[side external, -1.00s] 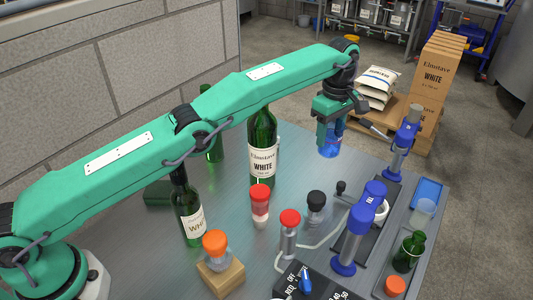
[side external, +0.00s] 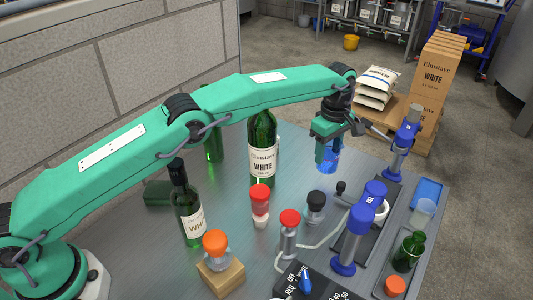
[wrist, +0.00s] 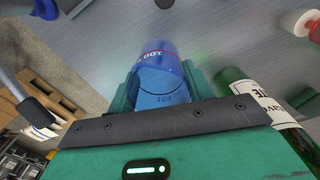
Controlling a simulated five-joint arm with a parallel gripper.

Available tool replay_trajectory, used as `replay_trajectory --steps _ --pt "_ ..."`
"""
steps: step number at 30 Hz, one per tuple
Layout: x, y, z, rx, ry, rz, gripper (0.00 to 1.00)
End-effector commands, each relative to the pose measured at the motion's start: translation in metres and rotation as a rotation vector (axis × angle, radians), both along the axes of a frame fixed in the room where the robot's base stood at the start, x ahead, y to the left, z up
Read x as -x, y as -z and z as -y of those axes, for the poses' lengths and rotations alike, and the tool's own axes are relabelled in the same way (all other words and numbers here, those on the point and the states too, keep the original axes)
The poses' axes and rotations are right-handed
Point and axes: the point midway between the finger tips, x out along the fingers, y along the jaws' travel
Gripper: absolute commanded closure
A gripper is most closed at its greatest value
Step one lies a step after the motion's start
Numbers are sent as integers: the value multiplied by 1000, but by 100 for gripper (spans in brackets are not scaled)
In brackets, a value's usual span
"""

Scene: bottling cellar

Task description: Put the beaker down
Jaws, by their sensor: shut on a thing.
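The beaker (side external: 328,161) is blue and see-through, with white markings that show in the wrist view (wrist: 160,70). My gripper (side external: 327,150) is shut on the beaker, with one green finger on each side of it. The beaker is at the far right part of the metal table (side external: 335,225), roughly upright in the side view. I cannot tell whether its base touches the table top.
A tall green wine bottle (side external: 263,150) stands left of the beaker. A blue-topped stand (side external: 398,160) is to its right. A red-capped container (side external: 260,204) and a black-knobbed piece (side external: 315,207) stand nearer. The table just around the beaker looks clear.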

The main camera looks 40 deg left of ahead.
Motion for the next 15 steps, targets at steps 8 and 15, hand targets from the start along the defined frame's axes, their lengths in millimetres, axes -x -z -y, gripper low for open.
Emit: replay_trajectory --steps 8,15 --pt "0 11 0 0 0 1 72" --pt "0 24 0 -1 0 -2 72"
